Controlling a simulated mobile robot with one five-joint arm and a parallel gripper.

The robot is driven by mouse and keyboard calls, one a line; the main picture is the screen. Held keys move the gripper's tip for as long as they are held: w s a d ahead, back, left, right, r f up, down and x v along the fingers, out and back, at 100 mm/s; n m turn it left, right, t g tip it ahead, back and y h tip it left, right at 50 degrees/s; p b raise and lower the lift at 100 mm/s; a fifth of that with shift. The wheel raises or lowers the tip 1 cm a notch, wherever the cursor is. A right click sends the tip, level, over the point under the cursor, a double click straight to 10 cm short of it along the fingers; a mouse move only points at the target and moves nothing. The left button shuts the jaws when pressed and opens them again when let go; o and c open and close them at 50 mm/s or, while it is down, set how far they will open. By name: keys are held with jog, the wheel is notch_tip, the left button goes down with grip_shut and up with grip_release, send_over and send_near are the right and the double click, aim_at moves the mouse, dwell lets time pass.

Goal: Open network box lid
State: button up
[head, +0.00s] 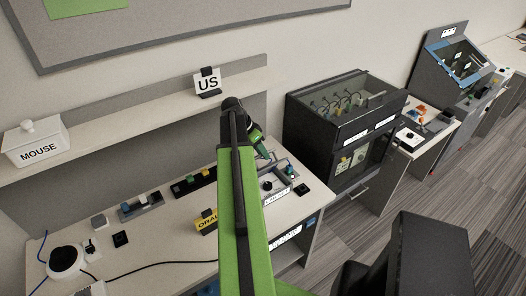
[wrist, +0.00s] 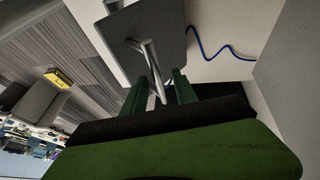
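The network box seems to be the small pale box (head: 280,194) with a white label at the right end of the bench; its label is too small to read. In the wrist view its dark grey lid (wrist: 165,28) lies flat-looking, with a metal bar handle (wrist: 150,62) across it. My gripper (head: 265,156) is over this box at the end of my green arm. In the wrist view the two green fingers of my gripper (wrist: 157,92) are apart, with the handle running between them. Gaps show on both sides, and I cannot tell whether either finger touches it.
The bench (head: 165,240) holds small switches and connectors, a yellow tag (head: 206,221) and a round white device (head: 66,262). A black glass-topped cabinet (head: 340,130) stands to the right. A shelf (head: 120,130) runs behind. A blue cable (wrist: 222,52) lies beside the lid.

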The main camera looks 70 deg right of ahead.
jog(key=p+v, duration=0.5)
jog(key=v, duration=0.1)
jog(key=shift+r, duration=0.3)
jog(key=shift+w+a, duration=0.15)
